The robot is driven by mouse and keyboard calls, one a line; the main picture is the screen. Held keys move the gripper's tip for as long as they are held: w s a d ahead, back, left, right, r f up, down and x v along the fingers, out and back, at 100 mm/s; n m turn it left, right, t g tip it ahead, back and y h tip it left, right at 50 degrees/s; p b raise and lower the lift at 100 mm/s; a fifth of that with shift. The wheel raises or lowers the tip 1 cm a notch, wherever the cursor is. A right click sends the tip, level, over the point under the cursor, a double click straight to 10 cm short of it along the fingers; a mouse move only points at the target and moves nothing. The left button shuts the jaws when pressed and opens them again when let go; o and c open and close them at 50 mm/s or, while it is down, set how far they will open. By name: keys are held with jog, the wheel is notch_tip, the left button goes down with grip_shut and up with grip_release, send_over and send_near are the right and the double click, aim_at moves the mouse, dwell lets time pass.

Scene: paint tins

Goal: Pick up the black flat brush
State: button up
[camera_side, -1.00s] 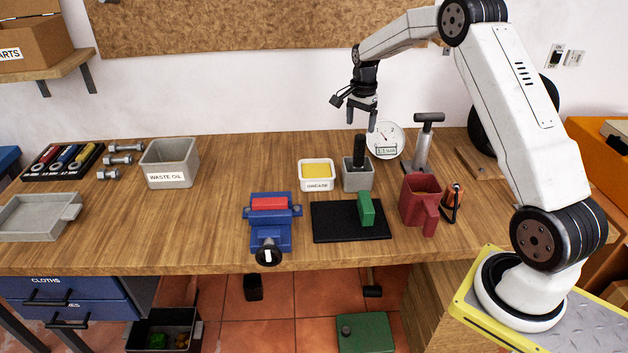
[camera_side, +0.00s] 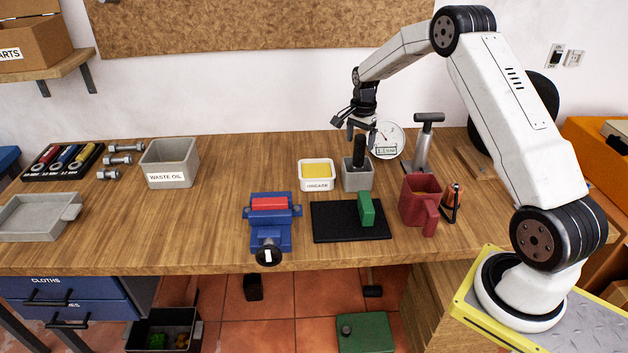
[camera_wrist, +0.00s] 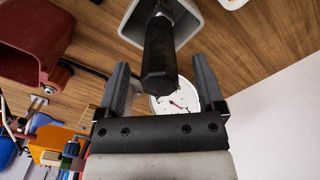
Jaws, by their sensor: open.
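The black flat brush (camera_side: 359,151) stands upright in a grey square pot (camera_side: 357,180) on the bench, its dark handle sticking up above the rim. Its lower end is hidden inside the pot. In the wrist view the brush handle (camera_wrist: 159,55) points toward the camera, in line with the gap between my two fingers, and the pot (camera_wrist: 187,17) shows behind it. My gripper (camera_side: 361,131) is open and points down at the top of the handle. In the wrist view my gripper (camera_wrist: 159,80) has its fingers spread on either side of the handle; I cannot tell whether they touch it.
A round dial gauge (camera_side: 386,140) stands just behind and right of the pot. A white grease tub (camera_side: 317,175) is on its left. A red jug (camera_side: 420,198), a grey T-handled tool (camera_side: 425,145) and a black mat (camera_side: 340,222) with a green block are nearby. The bench's left middle is clear.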

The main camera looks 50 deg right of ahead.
aim_at(358, 160)
jog(key=shift+f, duration=1.2)
grip_shut()
